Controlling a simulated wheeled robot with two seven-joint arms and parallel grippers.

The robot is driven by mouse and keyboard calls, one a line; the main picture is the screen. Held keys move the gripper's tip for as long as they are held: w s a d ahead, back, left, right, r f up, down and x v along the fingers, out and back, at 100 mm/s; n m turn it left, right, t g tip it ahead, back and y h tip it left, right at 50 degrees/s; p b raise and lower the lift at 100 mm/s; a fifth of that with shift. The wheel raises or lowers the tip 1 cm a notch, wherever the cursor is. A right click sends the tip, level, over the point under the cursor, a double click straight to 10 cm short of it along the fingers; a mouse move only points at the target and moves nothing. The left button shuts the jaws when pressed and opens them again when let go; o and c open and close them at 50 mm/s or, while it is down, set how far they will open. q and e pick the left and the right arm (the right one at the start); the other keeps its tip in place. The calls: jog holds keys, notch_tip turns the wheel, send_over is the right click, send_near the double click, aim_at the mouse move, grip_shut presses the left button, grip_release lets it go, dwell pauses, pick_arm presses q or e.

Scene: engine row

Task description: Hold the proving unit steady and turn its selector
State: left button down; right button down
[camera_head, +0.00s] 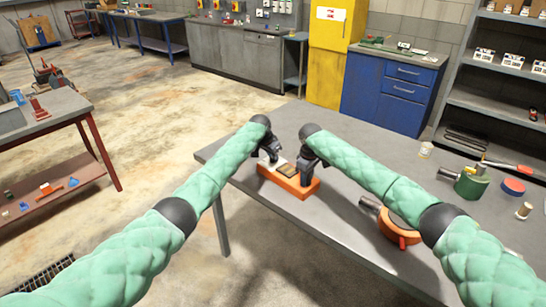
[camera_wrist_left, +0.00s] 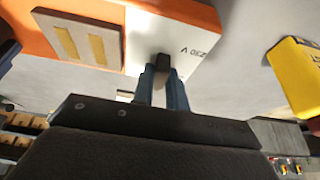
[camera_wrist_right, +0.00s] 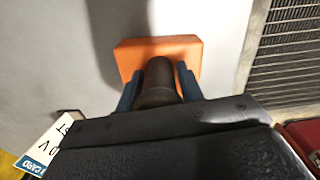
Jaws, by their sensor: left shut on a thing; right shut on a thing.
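The proving unit (camera_head: 290,187) is an orange block on the grey table, with a white panel (camera_wrist_left: 200,32) marked 230 V and a pale plate with two tan strips (camera_wrist_left: 82,38). In the left wrist view my left gripper (camera_wrist_left: 163,82) is shut on a small dark knob, seemingly the selector (camera_wrist_left: 163,62), on the white panel. In the right wrist view my right gripper (camera_wrist_right: 158,82) is shut on a dark round post (camera_wrist_right: 158,84) at the orange unit's other end. The fingers partly hide both the knob and the post.
A blue cabinet (camera_head: 388,92) and yellow cabinet (camera_head: 328,70) stand beyond.

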dwell(0.4)
pick_arm(q)
jog(key=c, duration=1.4)
grip_release()
jog(key=v, duration=1.2)
jog(key=shift+a, duration=0.15)
jog(key=shift+w, duration=0.1)
pick_arm(e)
jog(key=c, duration=0.8)
grip_release()
